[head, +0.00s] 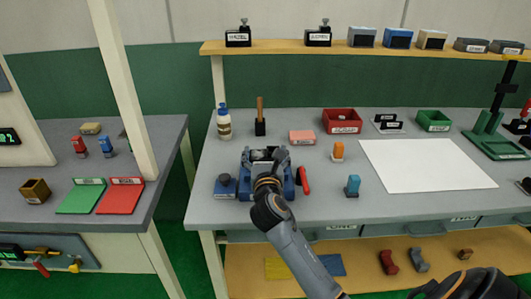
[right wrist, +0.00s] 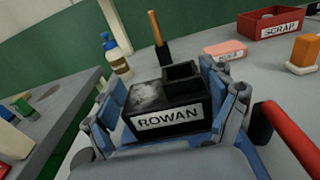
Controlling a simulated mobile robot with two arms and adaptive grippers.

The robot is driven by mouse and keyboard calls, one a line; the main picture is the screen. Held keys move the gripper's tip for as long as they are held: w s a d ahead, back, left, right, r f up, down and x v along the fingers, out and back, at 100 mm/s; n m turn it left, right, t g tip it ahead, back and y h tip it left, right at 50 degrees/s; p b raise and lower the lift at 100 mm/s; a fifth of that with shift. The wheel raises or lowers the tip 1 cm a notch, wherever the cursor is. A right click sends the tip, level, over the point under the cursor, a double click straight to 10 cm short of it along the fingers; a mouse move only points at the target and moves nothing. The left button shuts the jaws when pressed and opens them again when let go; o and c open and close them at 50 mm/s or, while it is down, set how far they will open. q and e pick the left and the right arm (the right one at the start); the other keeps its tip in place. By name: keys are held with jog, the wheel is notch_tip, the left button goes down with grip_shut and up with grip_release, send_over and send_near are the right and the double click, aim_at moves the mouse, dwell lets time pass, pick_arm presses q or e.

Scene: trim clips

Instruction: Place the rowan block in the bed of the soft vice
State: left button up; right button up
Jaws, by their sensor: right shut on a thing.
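The rowan block (right wrist: 165,112) is a dark block with a white ROWAN label and a raised, hollow part on top. My right gripper (right wrist: 168,115) is shut on it, one finger at each side. In the head view the right gripper (head: 267,166) is over the soft vice (head: 245,188), a blue fixture with a red handle (head: 304,180). The handle also shows in the right wrist view (right wrist: 290,138). The gripper hides most of the bed, so I cannot tell whether the block touches it. My left gripper is not in view.
A blue block with a dark knob (head: 225,186) stands close left of the vice. A bottle (head: 223,125), a wooden-handled tool (head: 260,120), a pink block (head: 302,137) and a red scrap bin (head: 342,121) stand behind. A white sheet (head: 425,166) lies at right.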

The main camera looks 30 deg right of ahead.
jog(key=shift+f, duration=0.1)
jog(key=o, duration=1.1)
jog(key=v, duration=1.2)
jog(key=shift+b, duration=0.3)
